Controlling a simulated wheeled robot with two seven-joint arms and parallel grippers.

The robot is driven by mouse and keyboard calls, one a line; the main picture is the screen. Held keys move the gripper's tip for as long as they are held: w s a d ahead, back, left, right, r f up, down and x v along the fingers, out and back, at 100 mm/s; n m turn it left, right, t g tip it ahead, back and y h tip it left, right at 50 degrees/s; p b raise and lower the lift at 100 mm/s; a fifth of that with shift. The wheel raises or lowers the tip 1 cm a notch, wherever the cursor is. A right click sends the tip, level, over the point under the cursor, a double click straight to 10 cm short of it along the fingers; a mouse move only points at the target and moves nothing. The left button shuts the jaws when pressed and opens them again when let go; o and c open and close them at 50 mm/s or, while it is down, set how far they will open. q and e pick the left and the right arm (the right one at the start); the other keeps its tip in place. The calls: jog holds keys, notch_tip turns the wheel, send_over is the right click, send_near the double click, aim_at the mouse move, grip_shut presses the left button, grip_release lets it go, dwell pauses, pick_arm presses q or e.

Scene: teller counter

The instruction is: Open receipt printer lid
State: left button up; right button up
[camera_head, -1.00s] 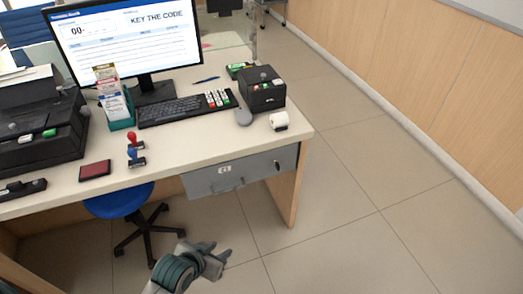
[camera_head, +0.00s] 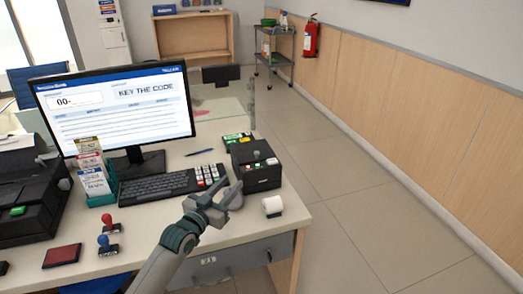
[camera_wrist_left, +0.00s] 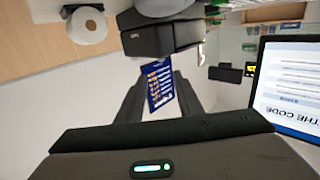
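The receipt printer (camera_head: 257,176) is a small black box with a dark lid on top and small coloured buttons on its front. It stands at the right end of the desk, and its lid looks closed. In the left wrist view a dark box, apparently the printer (camera_wrist_left: 160,38), lies past the fingertips. My right gripper is out of view.
The keyboard (camera_head: 155,188), keypad (camera_head: 209,174) and monitor (camera_head: 115,105) are to the left. The floor at right is clear.

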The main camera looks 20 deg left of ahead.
aim_at(256, 154)
pick_arm(q)
jog(key=shift+s+a+r, duration=0.1)
jog(key=shift+a+r, duration=0.05)
jog(key=shift+r, duration=0.25)
